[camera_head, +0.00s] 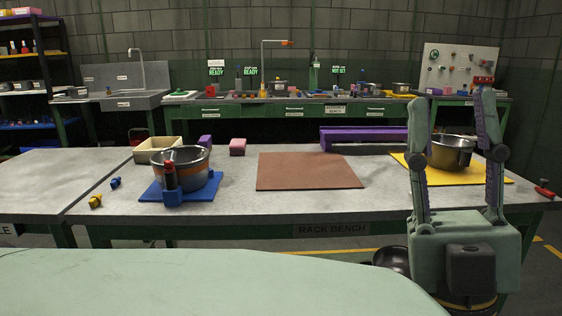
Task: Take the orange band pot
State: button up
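A steel pot (185,160) stands upright at the left of the rack bench on a blue mat (208,191). A second metal pot (450,153) stands at the right on a yellow mat (493,177), partly behind my gripper. Its brownish side shows no clear band. My gripper (452,100) points upward at the right, in front of the bench in the picture. Its two fingers are spread wide with nothing held between them, and it is apart from the left pot.
A blue block with a red-topped dark post (170,178) stands in front of the left pot. A cream bin (148,153), pink block (238,147) and long purple block (362,138) lie behind. The brown mat (308,171) is bare. A red-handled item (544,190) lies far right.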

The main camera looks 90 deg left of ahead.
aim_at(191, 163)
jog(key=u, duration=3.1)
jog(key=i+j+u, duration=0.1)
jog(key=j, duration=0.3)
jog(key=i+j+u, duration=0.1)
jog(key=i+j, duration=0.25)
jog(key=i+u, duration=0.1)
jog(key=i, duration=0.65)
